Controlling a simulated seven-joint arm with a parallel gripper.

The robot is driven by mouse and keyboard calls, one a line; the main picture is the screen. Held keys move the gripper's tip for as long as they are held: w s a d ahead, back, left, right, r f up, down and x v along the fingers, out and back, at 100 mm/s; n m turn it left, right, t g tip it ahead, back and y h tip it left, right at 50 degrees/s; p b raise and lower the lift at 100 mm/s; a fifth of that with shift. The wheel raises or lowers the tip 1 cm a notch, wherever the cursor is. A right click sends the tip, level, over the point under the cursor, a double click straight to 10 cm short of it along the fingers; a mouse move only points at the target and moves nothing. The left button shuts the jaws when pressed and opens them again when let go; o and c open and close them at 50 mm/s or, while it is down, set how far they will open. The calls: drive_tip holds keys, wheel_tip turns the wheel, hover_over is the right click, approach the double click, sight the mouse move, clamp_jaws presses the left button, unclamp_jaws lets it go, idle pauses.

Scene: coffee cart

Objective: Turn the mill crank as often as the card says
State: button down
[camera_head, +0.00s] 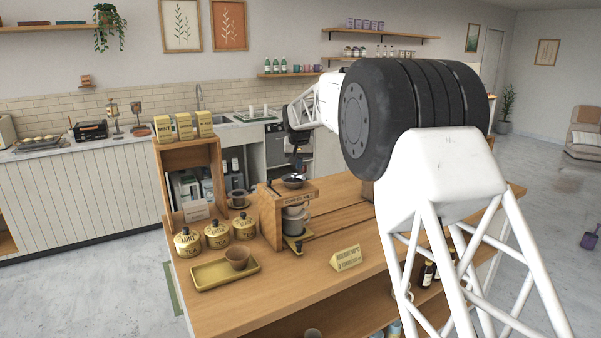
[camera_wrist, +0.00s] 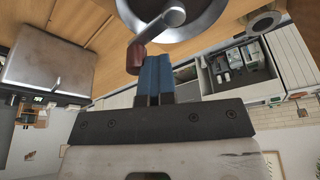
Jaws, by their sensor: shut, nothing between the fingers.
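The wooden coffee mill (camera_head: 270,222) stands on the counter with a dark metal bowl (camera_head: 293,182) on top. In the wrist view, a grey crank arm (camera_wrist: 158,24) crosses the bowl (camera_wrist: 200,12) and ends in a red-brown knob (camera_wrist: 135,58). My gripper (camera_head: 298,172) is above the mill. Its blue fingers (camera_wrist: 155,68) are shut and empty, just right of the knob in the wrist view; I cannot tell whether they touch it. The yellow card (camera_head: 346,258) stands on the counter right of the mill; its print is too small to read surely.
Several yellow tea canisters (camera_head: 217,236) and a tray (camera_head: 208,276) with a brown cup (camera_head: 237,259) stand left of the mill. A wooden shelf box (camera_head: 161,180) rises behind them. The counter front between tray and card is clear.

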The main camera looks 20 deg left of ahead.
drive_tip(key=shift+w+a, duration=0.15)
drive_tip(key=shift+w, duration=0.4)
drive_tip(key=shift+s+a, duration=0.1)
idle(0.3)
drive_tip(key=shift+r, duration=0.1)
drive_tip(key=shift+r, duration=0.15)
wheel_tip(320, 180, up, 6)
drive_tip(key=shift+r, duration=0.25)
idle(0.6)
idle(0.3)
